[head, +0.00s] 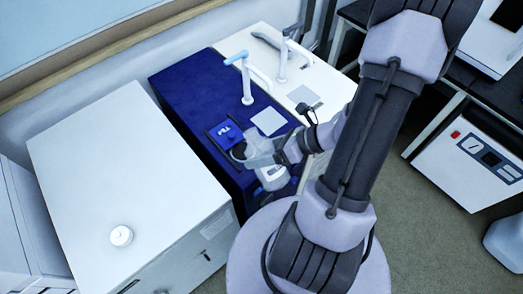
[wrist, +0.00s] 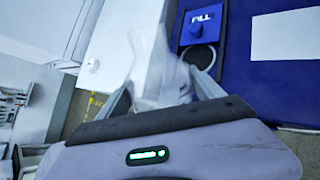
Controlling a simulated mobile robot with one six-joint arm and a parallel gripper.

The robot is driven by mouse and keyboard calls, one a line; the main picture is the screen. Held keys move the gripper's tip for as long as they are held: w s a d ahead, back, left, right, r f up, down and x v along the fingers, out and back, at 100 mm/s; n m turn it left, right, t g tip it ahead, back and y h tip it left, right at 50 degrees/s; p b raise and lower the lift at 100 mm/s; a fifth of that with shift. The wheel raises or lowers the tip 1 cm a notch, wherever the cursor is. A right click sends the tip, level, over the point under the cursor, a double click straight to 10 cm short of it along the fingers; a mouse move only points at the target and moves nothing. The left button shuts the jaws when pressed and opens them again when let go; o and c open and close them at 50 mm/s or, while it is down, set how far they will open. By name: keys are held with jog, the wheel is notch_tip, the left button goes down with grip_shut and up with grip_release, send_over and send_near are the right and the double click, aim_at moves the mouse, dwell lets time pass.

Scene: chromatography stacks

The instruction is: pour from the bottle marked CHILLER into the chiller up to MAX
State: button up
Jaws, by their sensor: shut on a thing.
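The chiller is the blue unit (head: 190,88) in the middle of the head view, and its blue top (wrist: 270,90) fills the right of the wrist view. My gripper (head: 262,155) is shut on a translucent white bottle (wrist: 153,72). The bottle is at the opening's left in the wrist view; its lower body (head: 272,179) shows below my gripper in the head view. Its marking is unreadable. No level or MAX mark is visible.
A large white cabinet (head: 120,170) with a round white cap (head: 121,236) stands left of the chiller. A white unit (head: 310,85) adjoins its right. Upright tap-like handles (head: 245,80) rise from the tops. Another white unit (head: 470,165) and a jug (head: 505,245) stand right.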

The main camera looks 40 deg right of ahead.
jog(key=shift+g+p, duration=0.3)
jog(key=shift+p, duration=0.1)
jog(key=shift+s+f+m+g+p, duration=0.2)
jog(key=shift+f+m+g+p, duration=0.3)
jog(key=shift+g+p, duration=0.5)
jog(key=shift+p, duration=0.75)
jog(key=shift+f+g+h+p, duration=0.3)
jog(key=shift+f+p, duration=0.05)
jog(key=shift+f, duration=0.05)
jog(key=shift+p, duration=0.6)
jog(key=shift+f+g+p, duration=0.3)
jog(key=shift+g+p, duration=0.05)
jog(key=shift+g, duration=0.05)
jog(key=shift+m, duration=0.3)
jog(key=shift+f+g+p, duration=0.2)
jog(key=shift+g+p, duration=0.3)
jog(key=shift+p, duration=0.55)
jog(key=shift+f, duration=0.2)
